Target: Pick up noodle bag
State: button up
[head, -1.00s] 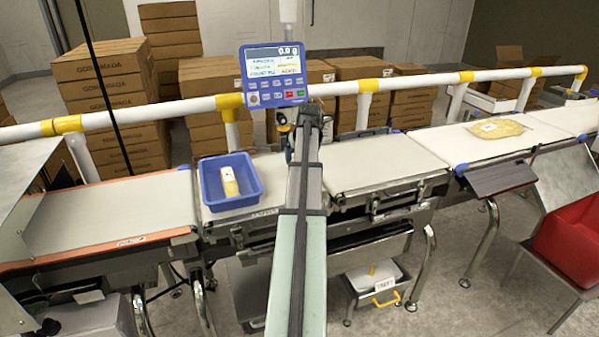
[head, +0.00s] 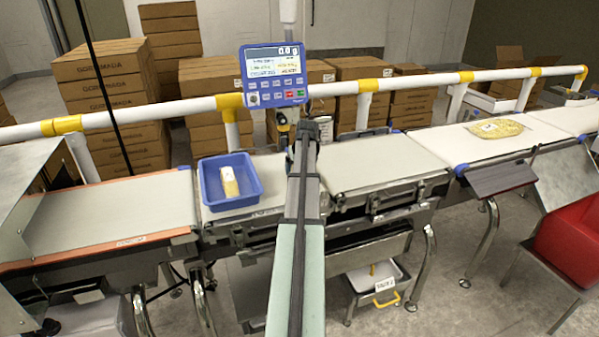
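A flat, yellowish bag with a white label, which looks like the noodle bag (head: 497,129), lies on the pale belt at the right. A smaller yellow and white pack (head: 229,182) sits in a blue tray (head: 208,205) on the belt left of centre. My arm reaches from the bottom centre towards the scale display. My gripper is at the far end of the arm, hidden behind its links, so its fingers do not show. The noodle bag is well to the right of my arm and apart from it.
A scale display (head: 274,76) reading 0.0 g stands behind the belt. A white rail with yellow joints (head: 232,101) runs along the back. A red bin (head: 572,245) stands at the front right. The belt (head: 385,163) between my arm and the noodle bag is bare.

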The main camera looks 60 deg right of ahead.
jog(key=shift+c, duration=0.4)
jog(key=c, duration=1.3)
jog(key=shift+o, duration=0.2)
